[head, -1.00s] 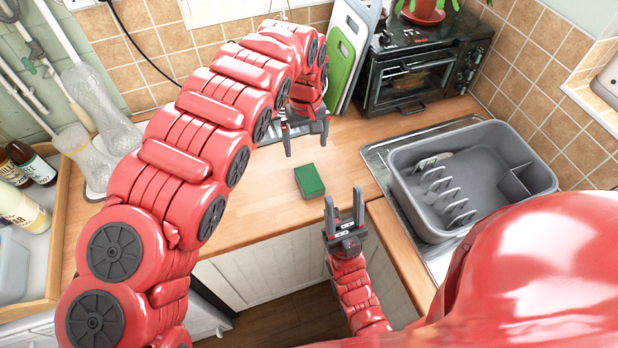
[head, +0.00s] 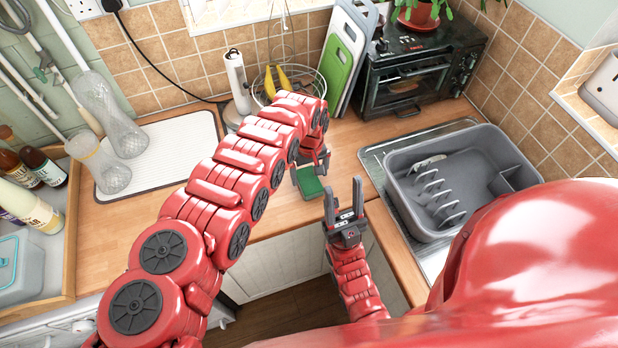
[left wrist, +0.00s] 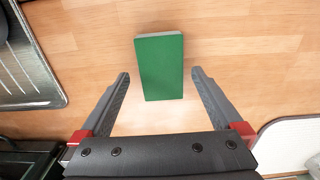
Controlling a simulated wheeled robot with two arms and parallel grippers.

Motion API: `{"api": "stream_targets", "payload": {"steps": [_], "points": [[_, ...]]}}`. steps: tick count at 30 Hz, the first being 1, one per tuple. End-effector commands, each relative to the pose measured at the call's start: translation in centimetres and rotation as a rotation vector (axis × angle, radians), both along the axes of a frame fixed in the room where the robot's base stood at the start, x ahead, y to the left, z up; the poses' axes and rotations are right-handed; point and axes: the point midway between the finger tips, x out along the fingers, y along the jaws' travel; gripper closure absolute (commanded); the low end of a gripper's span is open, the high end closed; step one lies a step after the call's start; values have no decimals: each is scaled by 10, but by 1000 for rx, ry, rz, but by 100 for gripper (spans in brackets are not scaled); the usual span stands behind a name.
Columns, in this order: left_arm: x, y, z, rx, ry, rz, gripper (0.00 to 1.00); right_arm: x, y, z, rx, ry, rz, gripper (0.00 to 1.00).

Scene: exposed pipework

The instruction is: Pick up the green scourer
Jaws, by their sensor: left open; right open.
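The green scourer (head: 309,182) lies on the wooden worktop near its front edge. In the left wrist view the scourer (left wrist: 161,68) is a green block with a pale edge at its far end. My left gripper (head: 311,178) is above it with its fingers pointing down. In the left wrist view the left gripper (left wrist: 158,82) is open, and the near part of the scourer shows between its fingertips without visible contact. My right gripper (head: 344,200) is open and empty, pointing up in front of the worktop edge, to the right of the scourer.
A grey dish rack (head: 455,185) stands on the steel sink drainer (head: 372,160) to the right. A black toaster oven (head: 415,75), chopping boards (head: 345,50) and a wire fruit basket (head: 262,95) stand at the back. A white draining mat (head: 165,150) lies left.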

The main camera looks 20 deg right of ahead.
Motion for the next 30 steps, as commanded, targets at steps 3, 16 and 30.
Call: {"api": "stream_targets", "payload": {"steps": [3, 16, 30], "points": [[0, -1, -14, -1, 1, 1, 0, 0, 0, -1, 0, 1, 0, 50], [0, 2, -19, 3, 0, 2, 18, 0, 0, -1, 0, 1, 0, 50], [1, 2, -19, 3, -1, 2, 78, 0, 0, -1, 0, 1, 0, 50]]}}
